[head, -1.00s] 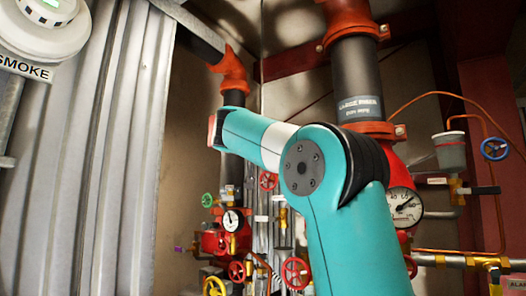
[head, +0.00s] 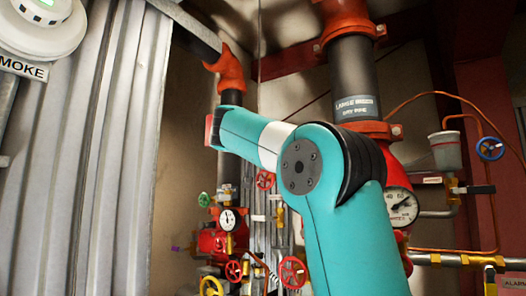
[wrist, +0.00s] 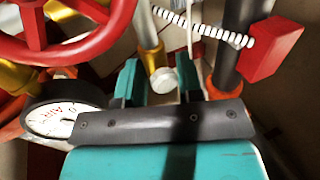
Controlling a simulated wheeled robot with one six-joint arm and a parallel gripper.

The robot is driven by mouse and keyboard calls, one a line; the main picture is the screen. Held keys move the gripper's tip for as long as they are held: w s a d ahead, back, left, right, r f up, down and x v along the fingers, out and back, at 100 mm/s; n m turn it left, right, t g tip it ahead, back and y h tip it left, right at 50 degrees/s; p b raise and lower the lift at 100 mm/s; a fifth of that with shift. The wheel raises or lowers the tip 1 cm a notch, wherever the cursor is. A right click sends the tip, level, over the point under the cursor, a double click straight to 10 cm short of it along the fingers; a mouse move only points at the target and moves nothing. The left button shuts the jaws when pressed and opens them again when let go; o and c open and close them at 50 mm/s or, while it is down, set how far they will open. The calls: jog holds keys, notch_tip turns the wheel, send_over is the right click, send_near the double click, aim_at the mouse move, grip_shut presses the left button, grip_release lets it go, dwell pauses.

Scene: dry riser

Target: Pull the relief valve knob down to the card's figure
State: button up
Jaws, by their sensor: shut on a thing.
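In the wrist view my gripper (wrist: 162,84) has its two teal fingers on either side of a small pale round knob (wrist: 163,80), which I take for the relief valve knob. The jaws are shut on it. A brass stem (wrist: 152,56) shows just beyond the knob. In the head view my arm reaches up and to the left, and its far end hides the gripper and the knob. I cannot pick out the card or read a figure on it.
A red handwheel (wrist: 62,45) and a white-faced air gauge (wrist: 55,118) are close on the gripper's left. A red block (wrist: 268,52) with a white coil is on its right. The head view shows a larger gauge (head: 401,206), a blue wheel (head: 490,148) and corrugated metal (head: 95,170).

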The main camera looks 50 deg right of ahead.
jog(key=shift+w+a+f, duration=0.1)
jog(key=shift+w+a, duration=0.2)
